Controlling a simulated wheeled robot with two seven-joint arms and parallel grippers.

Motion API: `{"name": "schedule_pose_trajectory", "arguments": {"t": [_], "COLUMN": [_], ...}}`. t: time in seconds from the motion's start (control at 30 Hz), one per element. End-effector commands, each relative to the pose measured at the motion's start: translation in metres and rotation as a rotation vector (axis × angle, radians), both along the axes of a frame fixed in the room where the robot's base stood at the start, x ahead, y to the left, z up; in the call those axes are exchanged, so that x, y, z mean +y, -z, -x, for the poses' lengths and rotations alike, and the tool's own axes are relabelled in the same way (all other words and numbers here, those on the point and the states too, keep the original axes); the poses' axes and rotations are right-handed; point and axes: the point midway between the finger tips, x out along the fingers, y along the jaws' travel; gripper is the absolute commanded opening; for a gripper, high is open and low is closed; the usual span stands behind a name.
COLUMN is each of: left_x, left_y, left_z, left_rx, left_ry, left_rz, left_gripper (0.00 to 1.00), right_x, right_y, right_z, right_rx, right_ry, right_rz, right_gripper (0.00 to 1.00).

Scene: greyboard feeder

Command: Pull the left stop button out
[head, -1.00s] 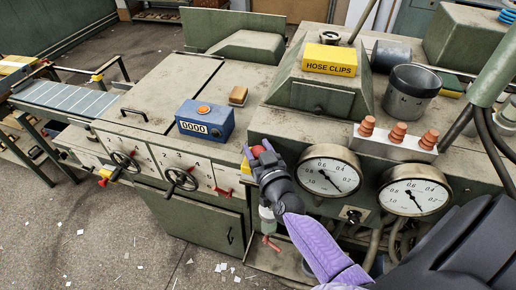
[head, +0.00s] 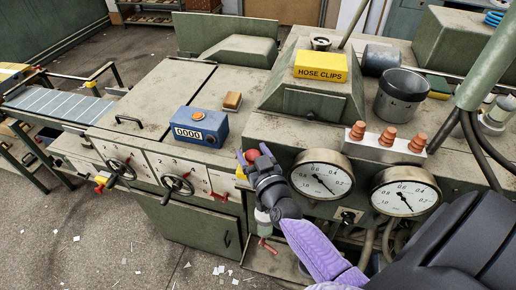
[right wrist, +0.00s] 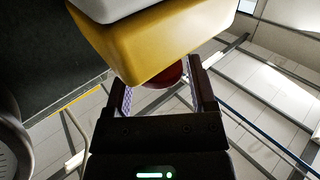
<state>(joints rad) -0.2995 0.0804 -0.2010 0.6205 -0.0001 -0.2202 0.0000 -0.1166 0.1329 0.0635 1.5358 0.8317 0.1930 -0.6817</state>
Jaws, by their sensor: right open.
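The stop button is a red mushroom head (head: 251,155) on a yellow box (head: 241,172) at the front edge of the machine, left of the gauges. My right gripper (head: 253,156) is open, with its fingers on either side of the red head in the head view. In the right wrist view, the red head (right wrist: 168,75) shows between the two open fingers (right wrist: 165,92), partly hidden behind the yellow box (right wrist: 150,45). I cannot tell whether the fingers touch it. My left gripper is not in view.
Two round gauges (head: 321,177) sit right of the gripper. A blue counter box (head: 201,128) with an orange button stands on the machine top to the left. Handwheels (head: 177,185) are on the front panel. A red-handled valve (head: 265,243) hangs below the gripper.

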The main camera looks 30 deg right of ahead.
Motion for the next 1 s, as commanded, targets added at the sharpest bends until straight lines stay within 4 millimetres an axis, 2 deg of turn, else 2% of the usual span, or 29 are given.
{"name": "schedule_pose_trajectory", "arguments": {"t": [0.3, 0.43, 0.57, 0.93, 0.97, 1.0], "left_x": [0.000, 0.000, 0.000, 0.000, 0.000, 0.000], "left_y": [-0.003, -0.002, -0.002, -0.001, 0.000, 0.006], "left_z": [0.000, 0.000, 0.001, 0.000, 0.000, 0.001], "left_rx": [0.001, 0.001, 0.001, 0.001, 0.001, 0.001], "left_ry": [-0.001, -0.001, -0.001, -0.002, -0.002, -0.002], "left_rz": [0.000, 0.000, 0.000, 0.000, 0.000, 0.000], "left_gripper": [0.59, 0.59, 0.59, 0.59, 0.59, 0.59], "right_x": [0.013, 0.016, 0.017, 0.018, 0.018, 0.020], "right_y": [0.001, 0.000, 0.000, 0.001, 0.005, 0.018], "right_z": [0.065, 0.084, 0.090, 0.090, 0.090, 0.090], "right_rx": [0.003, 0.001, -0.001, 0.000, 0.007, 0.029], "right_ry": [0.000, 0.001, 0.000, 0.000, -0.003, -0.011], "right_rz": [0.000, 0.001, 0.001, 0.001, 0.001, -0.001], "right_gripper": [0.72, 0.72, 0.72, 0.72, 0.72, 0.72]}}
